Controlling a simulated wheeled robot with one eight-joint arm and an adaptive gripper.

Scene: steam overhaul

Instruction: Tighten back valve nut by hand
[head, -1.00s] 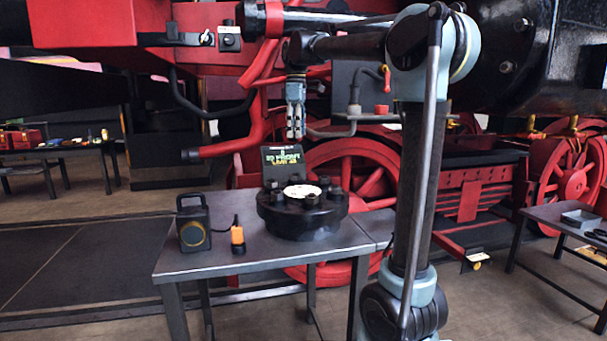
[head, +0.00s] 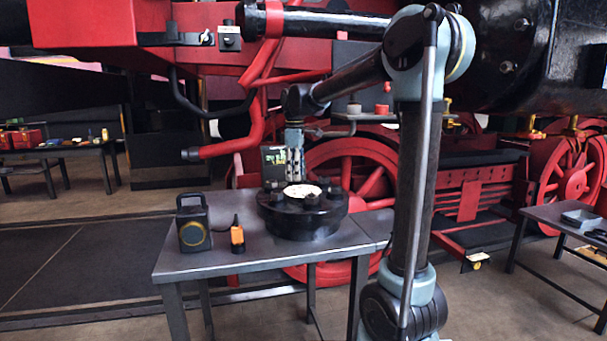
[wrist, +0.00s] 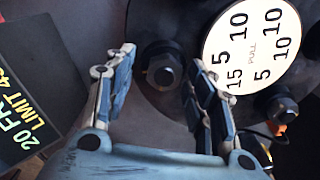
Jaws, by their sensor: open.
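The valve (head: 302,222) is a round black flange on the table, with several dark nuts around a white numbered disc (head: 296,191). My gripper (head: 294,177) points down above the back of the valve, its fingers in front of the dark sign. In the wrist view, a dark nut (wrist: 163,72) lies between the spread fingertips (wrist: 160,58) of my gripper; this appears to be the back valve nut. The fingers look apart from it on both sides. In the head view the gripper hides that nut. Another nut (wrist: 277,104) sits at the right.
A sign with yellow-green text (wrist: 35,95) stands close behind the valve, near my gripper. A dark lantern (head: 192,224) and an orange-black object (head: 237,236) stand left on the table (head: 215,262). The red locomotive wheel (head: 345,163) is behind.

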